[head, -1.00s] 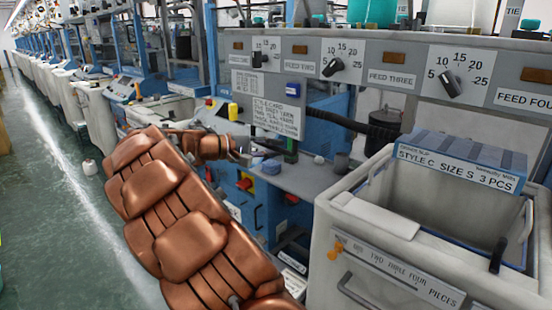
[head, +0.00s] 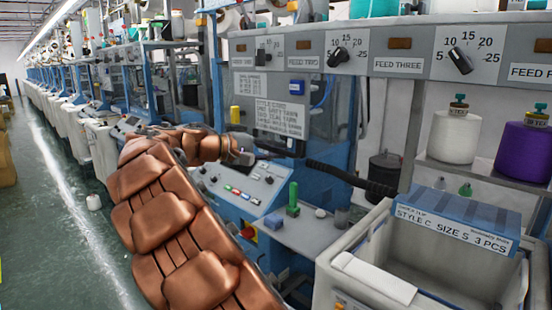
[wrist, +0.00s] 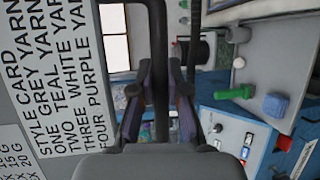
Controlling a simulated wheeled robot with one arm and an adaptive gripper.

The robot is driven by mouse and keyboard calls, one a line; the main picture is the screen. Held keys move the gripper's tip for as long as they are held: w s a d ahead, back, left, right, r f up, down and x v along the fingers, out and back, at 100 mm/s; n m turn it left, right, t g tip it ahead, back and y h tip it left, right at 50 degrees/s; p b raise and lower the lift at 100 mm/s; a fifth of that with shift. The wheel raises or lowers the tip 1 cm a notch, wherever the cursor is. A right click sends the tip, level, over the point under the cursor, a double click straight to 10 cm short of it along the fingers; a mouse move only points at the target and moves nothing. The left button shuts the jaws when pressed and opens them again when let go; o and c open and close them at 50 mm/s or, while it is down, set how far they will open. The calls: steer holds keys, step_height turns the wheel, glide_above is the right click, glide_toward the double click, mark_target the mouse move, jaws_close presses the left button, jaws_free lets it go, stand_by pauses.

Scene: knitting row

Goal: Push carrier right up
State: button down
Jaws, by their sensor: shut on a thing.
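A black bar (head: 282,147) runs below the card. My gripper (head: 246,157) is at the bar's left end, left of and below the card. In the wrist view, the fingers of my gripper (wrist: 160,100) are shut on the black bar (wrist: 158,45), beside the card (wrist: 48,75). My arm hides part of the machine.
Below the carrier are a control panel (head: 240,188) and a grey ledge with a green object (head: 293,198). A black hose (head: 350,177) crosses at centre. A white bin (head: 345,235) fills the lower right. White (head: 455,138) and purple (head: 525,150) cones stand behind.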

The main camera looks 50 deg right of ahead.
steer(key=shift+r+p, duration=0.45)
steer(key=shift+r, duration=1)
steer(key=c, duration=1.2)
jaws_free()
steer(key=shift+o, duration=0.3)
steer(key=shift+f, duration=0.2)
steer(key=shift+w+a, duration=0.15)
steer(key=shift+a, duration=0.05)
steer(key=v, duration=1.1)
steer(key=shift+a+r, duration=0.15)
steer(key=shift+a, duration=0.1)
steer(key=shift+w, duration=0.1)
